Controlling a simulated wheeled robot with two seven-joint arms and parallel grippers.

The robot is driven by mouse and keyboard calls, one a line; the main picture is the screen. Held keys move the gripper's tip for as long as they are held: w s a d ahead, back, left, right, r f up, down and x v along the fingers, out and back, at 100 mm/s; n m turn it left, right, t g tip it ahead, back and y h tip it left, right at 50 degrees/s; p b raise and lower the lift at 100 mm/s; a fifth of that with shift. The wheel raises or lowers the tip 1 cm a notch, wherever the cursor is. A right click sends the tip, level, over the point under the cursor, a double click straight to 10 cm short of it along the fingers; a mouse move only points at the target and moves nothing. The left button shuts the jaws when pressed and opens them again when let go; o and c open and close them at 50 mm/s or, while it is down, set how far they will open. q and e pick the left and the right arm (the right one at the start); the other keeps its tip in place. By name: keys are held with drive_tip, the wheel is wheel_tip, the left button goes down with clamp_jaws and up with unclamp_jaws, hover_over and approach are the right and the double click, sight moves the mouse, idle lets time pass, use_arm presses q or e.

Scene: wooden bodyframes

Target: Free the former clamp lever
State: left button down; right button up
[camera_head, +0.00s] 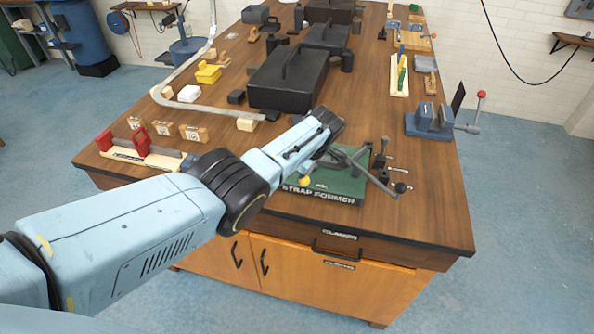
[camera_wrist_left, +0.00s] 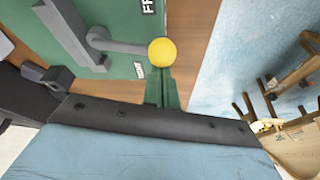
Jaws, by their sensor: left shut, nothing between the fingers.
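The strap former (camera_head: 335,185) is a green block with a white label near the front edge of the bench. Its clamp lever ends in a yellow ball knob (camera_head: 305,181), low on its left side. In the left wrist view the grey lever (camera_wrist_left: 118,45) and the yellow knob (camera_wrist_left: 161,52) show close up over the green base. My left gripper (camera_head: 334,127) is above and behind the former, shut and empty. It looks apart from the knob; the arm hides part of the former's left side. My right gripper is not in view.
A grey bar and dark posts (camera_head: 382,155) stand on the former's right. A blue vise (camera_head: 430,120) with a red-knobbed handle is further right. A black toolbox (camera_head: 288,80) stands behind. Wooden blocks (camera_head: 194,133) and a red-handled fixture (camera_head: 140,152) lie left. Bare wood lies front right.

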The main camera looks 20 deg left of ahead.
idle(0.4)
use_arm(q)
drive_tip(key=shift+a+r, duration=0.15)
drive_tip(key=shift+a, duration=0.3)
drive_tip(key=a+p, duration=0.1)
drive_tip(key=a, duration=0.2)
drive_tip(key=shift+w+r+p, duration=0.2)
drive_tip(key=shift+r+p, duration=0.15)
drive_tip(key=p+v, duration=0.1)
drive_tip(key=v, duration=0.8)
drive_tip(key=shift+d+r+p, duration=0.2)
drive_tip(key=shift+r+p, duration=0.15)
drive_tip(key=shift+r, duration=0.05)
drive_tip(key=shift+f, duration=0.15)
